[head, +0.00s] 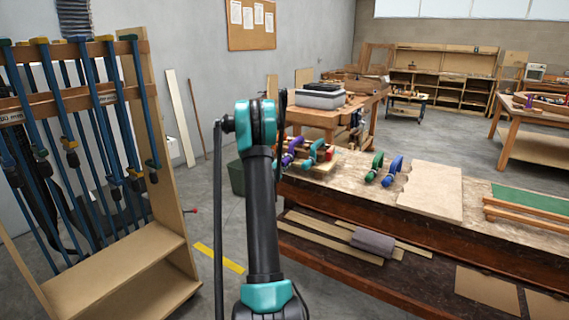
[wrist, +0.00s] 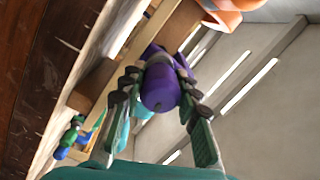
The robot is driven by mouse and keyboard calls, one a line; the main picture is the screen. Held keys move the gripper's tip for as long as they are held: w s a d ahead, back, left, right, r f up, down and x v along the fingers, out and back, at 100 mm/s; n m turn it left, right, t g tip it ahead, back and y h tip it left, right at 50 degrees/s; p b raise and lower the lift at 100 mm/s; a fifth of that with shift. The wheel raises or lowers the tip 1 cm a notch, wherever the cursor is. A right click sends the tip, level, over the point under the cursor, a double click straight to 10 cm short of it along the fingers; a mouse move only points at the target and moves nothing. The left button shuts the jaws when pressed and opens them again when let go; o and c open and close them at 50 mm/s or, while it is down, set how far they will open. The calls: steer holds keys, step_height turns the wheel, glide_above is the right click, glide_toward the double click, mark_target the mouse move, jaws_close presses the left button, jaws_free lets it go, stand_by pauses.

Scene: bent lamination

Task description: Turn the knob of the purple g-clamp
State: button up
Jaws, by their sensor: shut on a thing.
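The purple g-clamp (head: 293,146) stands on the workbench in the head view, just right of my arm and partly hidden by it. In the wrist view its purple knob (wrist: 159,88) fills the middle of the picture, with its round end facing the camera. My gripper (wrist: 158,92) is shut on this knob, one dark, padded finger on each side. The fingers are hidden behind my arm in the head view. The rest of the clamp lies mostly behind the knob in the wrist view.
A teal clamp (head: 316,153) stands close to the right of the purple one. A green clamp (head: 375,165) and a blue clamp (head: 393,168) are farther right on the bench. An orange part (wrist: 228,12) is near the knob. A clamp rack (head: 160,195) stands at left.

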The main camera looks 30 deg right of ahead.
steer(key=shift+d+m, duration=0.1)
steer(key=shift+m, duration=1.1)
steer(key=shift+m, duration=0.3)
steer(key=o, duration=1.2)
steer(key=v, duration=1.2)
